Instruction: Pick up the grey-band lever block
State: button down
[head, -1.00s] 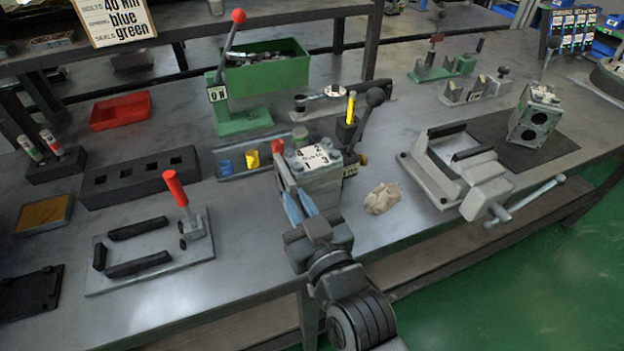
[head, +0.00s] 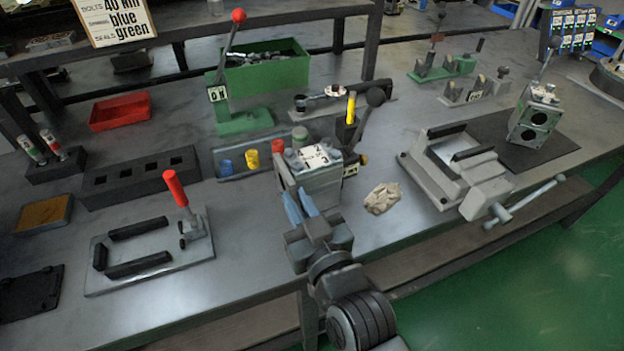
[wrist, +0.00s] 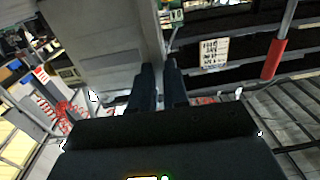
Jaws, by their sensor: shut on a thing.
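A grey block (head: 320,183) with bolts and a white numbered label on top stands near the table's front edge, in the middle of the head view. My gripper (head: 300,203) reaches it from the front, with its blue fingers close together at the block's near left side. A narrow grey part (head: 285,173) rises beside the block there. The fingers hide the exact grip, and I cannot make out a grey band. In the wrist view the fingers (wrist: 160,88) are nearly together, with a large grey surface (wrist: 95,45) beside them. Another ported block (head: 533,122) with a lever stands at the right.
A grey vise (head: 455,175) is farther right. A red-handled clamp plate (head: 150,255) lies left.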

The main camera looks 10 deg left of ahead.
jog(key=shift+r, duration=0.25)
jog(key=shift+r, duration=0.1)
